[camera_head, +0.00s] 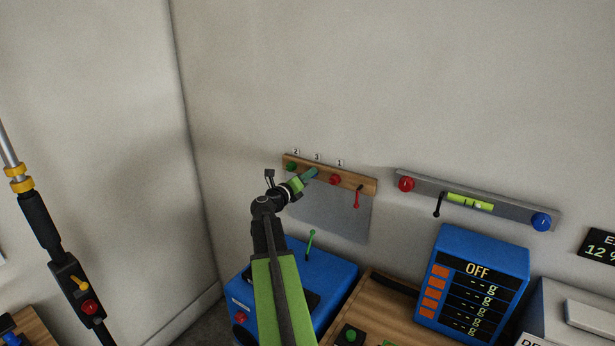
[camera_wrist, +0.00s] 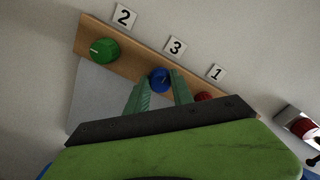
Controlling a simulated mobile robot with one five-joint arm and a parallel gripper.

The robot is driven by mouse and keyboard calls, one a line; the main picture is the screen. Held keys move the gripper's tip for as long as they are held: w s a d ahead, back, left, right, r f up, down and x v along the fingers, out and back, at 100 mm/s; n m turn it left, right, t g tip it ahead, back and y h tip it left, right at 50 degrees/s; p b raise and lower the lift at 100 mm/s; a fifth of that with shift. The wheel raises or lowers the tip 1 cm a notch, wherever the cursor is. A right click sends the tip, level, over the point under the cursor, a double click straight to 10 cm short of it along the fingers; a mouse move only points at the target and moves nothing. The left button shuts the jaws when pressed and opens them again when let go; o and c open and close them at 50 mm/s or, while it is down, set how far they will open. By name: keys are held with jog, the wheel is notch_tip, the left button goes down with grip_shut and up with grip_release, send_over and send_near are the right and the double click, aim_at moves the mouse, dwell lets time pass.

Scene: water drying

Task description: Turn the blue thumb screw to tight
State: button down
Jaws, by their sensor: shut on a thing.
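The blue thumb screw (camera_wrist: 160,79) sits on a wooden rail on the wall, below the label 3, in the wrist view. It is between a green screw (camera_wrist: 104,50) below label 2 and a red screw (camera_wrist: 203,97) below label 1. My gripper (camera_head: 312,173) reaches the rail, with its green fingers one on each side of the blue screw, shut on it. In the head view the fingers hide the blue screw. The fingers cover part of its sides in the wrist view, and I cannot read how far it is turned.
The wooden rail (camera_head: 358,182) also carries a red lever (camera_head: 358,197). To its right, a grey bar (camera_head: 512,212) holds a level vial, a red knob and another blue knob (camera_head: 541,222). Below stand a blue box (camera_head: 335,268) with a green lever and a blue OFF display unit (camera_head: 495,249).

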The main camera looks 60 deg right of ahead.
jog(key=n, duration=1.9)
jog(key=shift+f+b, duration=0.3)
dwell(3.0)
jog(key=shift+m, duration=0.3)
